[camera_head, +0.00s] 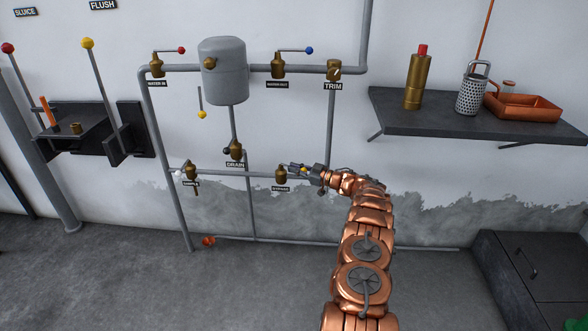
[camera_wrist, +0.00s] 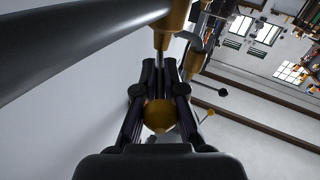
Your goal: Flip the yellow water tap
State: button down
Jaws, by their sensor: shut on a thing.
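The yellow water tap has a brass body (camera_head: 281,175) on the lower wall pipe, with a small label below it. Its lever points right and ends in a yellow ball knob (camera_head: 303,169). In the wrist view the yellow knob (camera_wrist: 159,115) sits between the finger pads, and the lever runs away from me to the brass body (camera_wrist: 175,22). My gripper (camera_head: 297,168) reaches in from the right and is shut on the knob and lever. The fingers also show in the wrist view (camera_wrist: 160,92), one on each side of the lever.
Grey pipes (camera_head: 215,173) run along the wall. The drain valve (camera_head: 235,151) and sample valve (camera_head: 192,173) stand to the left, and the trim valve (camera_head: 334,70) above. A dark shelf (camera_head: 470,127) is at upper right. The floor (camera_head: 260,285) below is mostly clear.

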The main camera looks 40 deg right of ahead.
jog(key=shift+w+a+r, duration=0.15)
jog(key=shift+r, duration=0.05)
dwell(0.3)
jog(key=c, duration=1.5)
grip_release()
jog(key=shift+o, duration=1.2)
jog(key=shift+f, duration=0.1)
jog(key=v, duration=1.2)
jog(key=shift+d, duration=0.25)
jog(key=shift+f, duration=0.1)
jog(key=shift+c, duration=0.4)
